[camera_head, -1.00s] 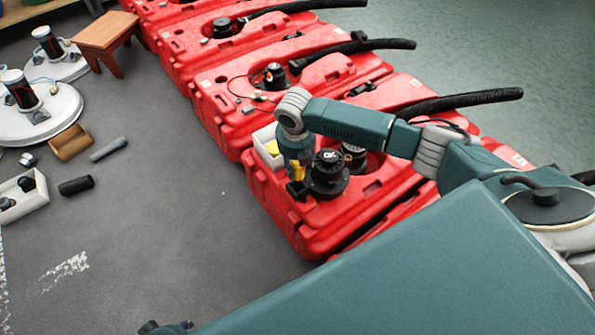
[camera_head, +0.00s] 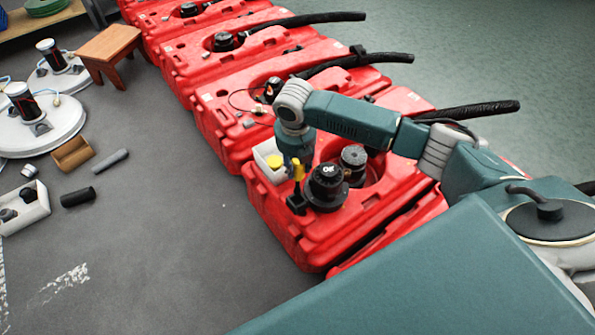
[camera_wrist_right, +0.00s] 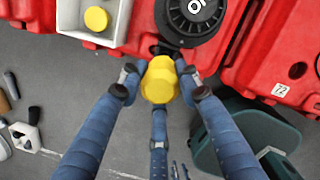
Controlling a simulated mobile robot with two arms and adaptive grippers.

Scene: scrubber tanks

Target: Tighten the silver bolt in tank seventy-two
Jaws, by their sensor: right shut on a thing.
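My right gripper (camera_head: 297,198) is at the near left edge of the nearest red tank (camera_head: 330,235). In the right wrist view its blue-grey fingers (camera_wrist_right: 158,82) are shut around a yellow faceted piece (camera_wrist_right: 160,80), which also shows in the head view (camera_head: 298,171). The piece sits right beside a black round cap (camera_head: 325,185) on the tank, which also shows in the wrist view (camera_wrist_right: 192,12). I cannot tell whether they touch. A label reading 72 (camera_wrist_right: 280,90) is on red plastic at the right of the wrist view. I see no silver bolt. My left gripper is not in view.
A white bin (camera_head: 262,158) with a yellow cap (camera_head: 274,162) stands just behind my gripper. More red tanks with black hoses (camera_head: 470,111) run behind. The grey floor at left has a wooden stool (camera_head: 108,45) and loose parts.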

